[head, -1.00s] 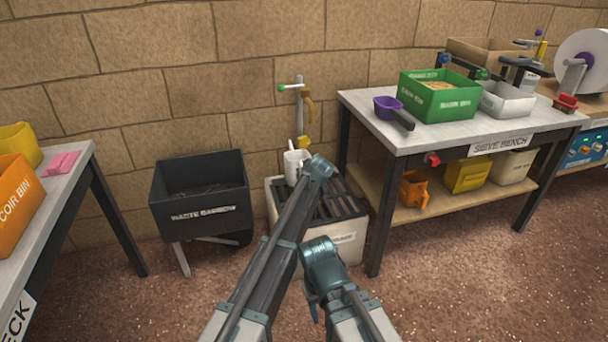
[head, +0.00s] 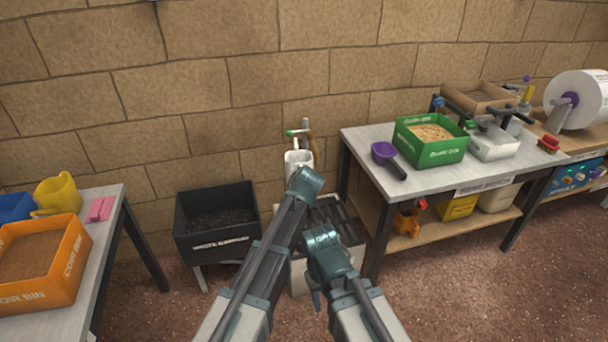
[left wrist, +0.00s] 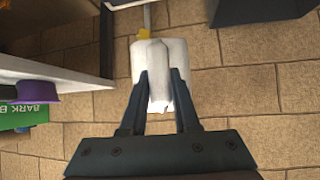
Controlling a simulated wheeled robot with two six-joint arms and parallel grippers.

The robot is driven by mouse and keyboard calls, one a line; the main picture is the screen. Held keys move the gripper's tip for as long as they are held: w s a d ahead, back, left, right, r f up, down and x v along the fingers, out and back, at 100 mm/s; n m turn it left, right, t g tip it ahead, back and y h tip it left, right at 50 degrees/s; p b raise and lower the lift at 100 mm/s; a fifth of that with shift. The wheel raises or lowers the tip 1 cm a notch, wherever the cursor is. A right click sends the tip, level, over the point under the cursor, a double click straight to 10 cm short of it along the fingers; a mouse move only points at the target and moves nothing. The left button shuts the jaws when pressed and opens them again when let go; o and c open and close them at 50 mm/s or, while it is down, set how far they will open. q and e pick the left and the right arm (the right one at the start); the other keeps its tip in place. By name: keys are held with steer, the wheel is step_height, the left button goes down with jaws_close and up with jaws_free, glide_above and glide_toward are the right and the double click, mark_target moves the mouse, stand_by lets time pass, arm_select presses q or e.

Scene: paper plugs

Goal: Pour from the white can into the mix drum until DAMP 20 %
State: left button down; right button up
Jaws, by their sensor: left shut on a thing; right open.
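The white can (head: 298,161) shows upright beyond the end of my left arm, in front of the wall tap. In the left wrist view the white can (left wrist: 140,58) fills the space between the fingers of my left gripper (left wrist: 160,78), which is shut on its handle side. In the head view the fingers are hidden behind my own wrist. My right gripper (head: 316,300) is open and empty, low in front of the sink unit, mostly hidden by its own wrist. I do not see the mix drum or a damp reading.
The dark waste barrow (head: 215,225) stands left of the sink unit (head: 345,240). The sieve bench (head: 420,170) is close on the right, with a green bin (head: 432,150) and purple scoop (head: 384,153). Another bench with an orange coir bin (head: 68,268) is at left. Floor between is clear.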

arm_select(q)
steer(key=s+a+r+p, duration=0.1)
steer(key=s+r+p, duration=0.4)
steer(key=r+p, duration=0.6)
steer(key=s+a+r+m+t+h+p, duration=0.1)
steer(key=s+r+p, duration=0.4)
steer(key=r+p, duration=0.7)
steer(key=s+a+r+m+h+p, duration=0.1)
steer(key=s+r+p, duration=0.5)
steer(key=r+p, duration=0.5)
steer(key=shift+r+p, duration=0.35)
steer(key=shift+r, duration=2.2)
